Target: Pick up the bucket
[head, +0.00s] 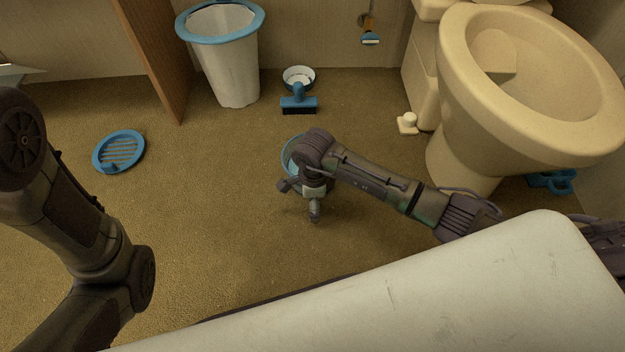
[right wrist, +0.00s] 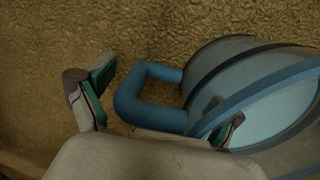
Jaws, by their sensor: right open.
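The bucket (head: 286,157) is light blue with a blue rim and lies on the brown floor, mostly hidden behind my right arm in the head view. In the right wrist view the bucket (right wrist: 240,75) is pale and see-through with blue bands, and its blue handle (right wrist: 127,97) sticks out to the left. My right gripper (head: 301,199) is open just in front of the bucket. In the right wrist view the handle shows between the fingers of my right gripper (right wrist: 160,108), with no clear grip on it. My left arm shows at the left, but its gripper is out of view.
A white bin (head: 230,70) with a blue rim stands behind, near a wooden panel (head: 150,55), a small bowl (head: 298,84) and a blue brush (head: 298,103). A blue slatted disc (head: 118,152) lies left. A cream toilet (head: 465,110) stands right.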

